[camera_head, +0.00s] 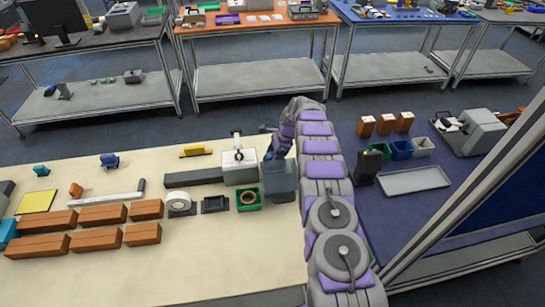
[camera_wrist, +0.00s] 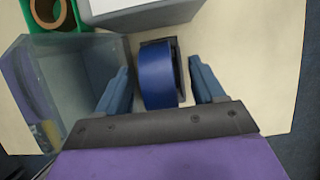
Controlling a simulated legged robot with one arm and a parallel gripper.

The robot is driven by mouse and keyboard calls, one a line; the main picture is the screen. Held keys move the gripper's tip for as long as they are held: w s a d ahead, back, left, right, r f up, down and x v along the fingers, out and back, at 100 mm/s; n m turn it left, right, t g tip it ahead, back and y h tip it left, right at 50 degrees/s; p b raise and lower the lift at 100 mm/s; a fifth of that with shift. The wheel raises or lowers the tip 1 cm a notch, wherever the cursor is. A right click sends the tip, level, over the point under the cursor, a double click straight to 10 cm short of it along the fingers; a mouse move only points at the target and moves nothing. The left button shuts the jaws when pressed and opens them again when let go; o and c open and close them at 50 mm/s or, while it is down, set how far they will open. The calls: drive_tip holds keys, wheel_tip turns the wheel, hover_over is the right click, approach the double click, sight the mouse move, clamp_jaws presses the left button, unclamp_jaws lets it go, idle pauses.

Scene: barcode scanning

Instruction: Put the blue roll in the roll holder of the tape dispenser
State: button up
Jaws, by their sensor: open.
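My gripper (camera_wrist: 158,72) is open in the wrist view, with one finger on each side of the blue roll (camera_wrist: 157,80). Narrow gaps show between the fingers and the roll. The roll stands on edge against a dark part (camera_wrist: 181,68) that shows behind it and at its right side. This looks like the tape dispenser's roll holder, but how far the roll sits in it is hidden. In the head view my gripper (camera_head: 274,148) is at the right end of the cream table, beside the white box (camera_head: 240,173); the roll is not clearly visible there.
A translucent grey-blue bin (camera_head: 283,183) stands close to my gripper. A green box (camera_head: 248,208) with a tan ring, a black tray (camera_head: 215,204) and a white roll (camera_head: 179,199) lie left of it. Brown blocks (camera_head: 102,214) fill the front left. The cream table's front right is clear.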

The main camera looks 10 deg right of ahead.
drive_tip(key=p+v, duration=0.4)
drive_tip(key=v, duration=1.3)
drive_tip(key=shift+w+p, duration=0.2)
drive_tip(key=shift+p, duration=0.1)
drive_tip(key=shift+r, duration=0.15)
